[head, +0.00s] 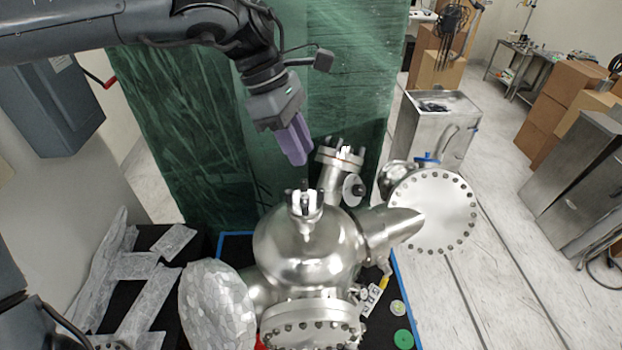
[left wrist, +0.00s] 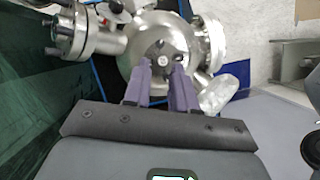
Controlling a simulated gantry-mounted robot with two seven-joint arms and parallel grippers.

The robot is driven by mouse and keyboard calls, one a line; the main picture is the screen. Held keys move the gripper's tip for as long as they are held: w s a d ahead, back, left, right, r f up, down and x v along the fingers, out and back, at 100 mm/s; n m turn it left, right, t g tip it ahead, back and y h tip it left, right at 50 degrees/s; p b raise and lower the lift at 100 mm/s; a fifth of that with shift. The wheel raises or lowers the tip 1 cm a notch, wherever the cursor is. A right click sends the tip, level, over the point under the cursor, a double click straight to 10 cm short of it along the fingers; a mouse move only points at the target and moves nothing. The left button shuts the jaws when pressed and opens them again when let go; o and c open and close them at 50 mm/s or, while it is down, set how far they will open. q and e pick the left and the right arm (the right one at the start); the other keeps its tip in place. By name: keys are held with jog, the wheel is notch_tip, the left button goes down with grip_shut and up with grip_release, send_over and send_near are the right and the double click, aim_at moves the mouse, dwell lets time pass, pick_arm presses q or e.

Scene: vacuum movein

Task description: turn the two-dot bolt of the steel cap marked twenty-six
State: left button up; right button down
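A shiny steel spherical chamber (head: 285,245) stands on a dark work surface. On its top is a small steel cap (head: 305,204) with dark upright bolts. In the left wrist view a small steel cap (left wrist: 162,60) with a pale round mark and dark bolts shows just beyond the fingertips. The number and the bolt dots are too small to read. My left gripper (head: 302,156) has purple fingers, points down and is above and behind the top cap, apart from it. In the left wrist view its two fingers (left wrist: 160,68) stand apart with nothing between them.
A tilted flanged port (head: 339,157) with bolts rises behind the chamber. A large bolted round flange (head: 434,210) sticks out right. A foil-wrapped part (head: 215,310) stands front left. A green plastic curtain (head: 200,130) hangs close behind my left arm.

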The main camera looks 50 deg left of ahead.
aim_at(319, 189)
pick_arm(q)
jog(key=p+x, duration=0.2)
jog(key=x, duration=0.5)
jog(key=shift+d+f, duration=0.15)
jog(key=shift+f, duration=0.05)
jog(key=shift+x, duration=0.85)
grip_shut()
